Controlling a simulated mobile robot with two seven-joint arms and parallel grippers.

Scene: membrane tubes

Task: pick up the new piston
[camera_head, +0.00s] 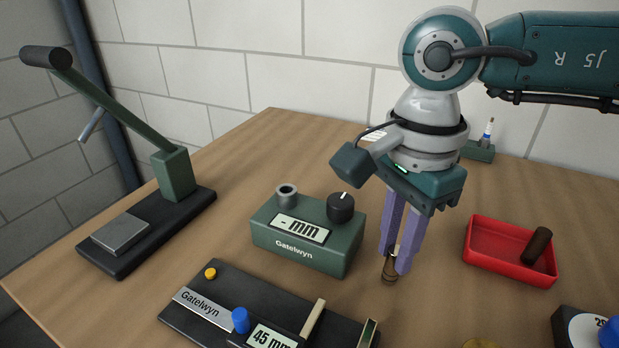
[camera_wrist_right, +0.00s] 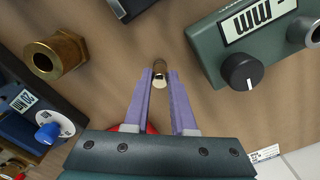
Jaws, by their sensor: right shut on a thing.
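My right gripper (camera_head: 396,258) points down over the table, its two purple fingers closed around a small brown-and-brass cylinder, the new piston (camera_head: 390,272). The piston is upright, its lower end at or close to the tabletop; I cannot tell if it touches. In the right wrist view the gripper (camera_wrist_right: 160,78) has the piston (camera_wrist_right: 160,68) between its fingertips, with a pale round end face showing. The fingers hide part of it. My left gripper is not in view.
A green Gatelwyn gauge (camera_head: 300,252) stands just left of the gripper. A red tray (camera_head: 482,262) at right holds a dark brown cylinder (camera_head: 538,245). A black panel (camera_head: 210,325) lies in front. A lever press (camera_head: 150,225) stands left. A hollow brass fitting (camera_wrist_right: 57,55) is nearby.

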